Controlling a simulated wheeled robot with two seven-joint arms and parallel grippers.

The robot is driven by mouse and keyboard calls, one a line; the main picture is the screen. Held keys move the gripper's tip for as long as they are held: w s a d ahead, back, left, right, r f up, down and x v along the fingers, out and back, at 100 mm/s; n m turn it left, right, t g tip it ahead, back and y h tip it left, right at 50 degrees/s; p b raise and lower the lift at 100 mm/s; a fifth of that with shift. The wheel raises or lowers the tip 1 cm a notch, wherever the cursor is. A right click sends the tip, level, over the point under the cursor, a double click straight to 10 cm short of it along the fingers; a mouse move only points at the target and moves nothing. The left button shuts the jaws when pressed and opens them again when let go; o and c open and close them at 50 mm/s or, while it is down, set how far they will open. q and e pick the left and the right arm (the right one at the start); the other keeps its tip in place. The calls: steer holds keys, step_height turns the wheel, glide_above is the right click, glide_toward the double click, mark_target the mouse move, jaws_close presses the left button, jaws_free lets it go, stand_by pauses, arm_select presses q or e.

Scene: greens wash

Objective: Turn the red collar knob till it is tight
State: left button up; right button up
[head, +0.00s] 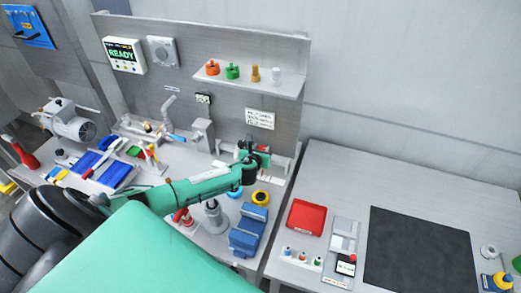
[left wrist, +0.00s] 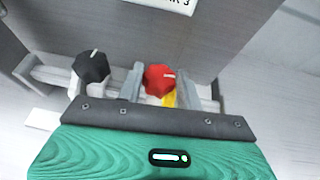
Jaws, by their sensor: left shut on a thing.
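In the head view, my left gripper (head: 254,157) is at the fixture at the back of the left bench, and only a little red of the knob (head: 263,149) shows. A black knob (left wrist: 91,66) with a white mark stands to the left of the fingers, apart from them. My right gripper is not in view.
A yellow part (left wrist: 169,99) shows just below the red knob. A small sign (head: 260,118) hangs on the panel above the fixture. A red tray (head: 306,217) and dark mat (head: 420,255) are on the right table.

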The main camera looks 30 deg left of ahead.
arm_select(q)
steer(key=n+g+y, duration=0.2)
steer(key=n+y, duration=0.2)
steer(key=shift+w+d+n+g+y, duration=0.25)
steer(key=shift+d+n+g+y, duration=0.1)
steer(key=shift+n+g+y, duration=0.05)
steer(key=n+g+y, duration=0.2)
steer(key=shift+w+d+n+g+b, duration=0.1)
steer(key=shift+w+n+g+b, duration=0.05)
steer(key=shift+n+g+b, duration=0.2)
steer(key=n+g+y+b, duration=0.1)
steer(key=n+g+b, duration=0.1)
steer(key=n+g, duration=0.1)
steer(key=shift+w+f+y, duration=0.1)
steer(key=shift+w+y, duration=0.05)
steer(key=shift+y, duration=0.25)
steer(key=shift+w+n+g+y+b, duration=0.15)
steer(key=shift+n+g+y+b, duration=0.25)
steer(key=shift+n+g+b, duration=0.85)
steer(key=shift+g, duration=0.3)
steer(key=shift+r+n, duration=0.2)
steer(key=shift+n, duration=0.1)
steer(key=o, duration=1)
steer(key=shift+d, duration=0.1)
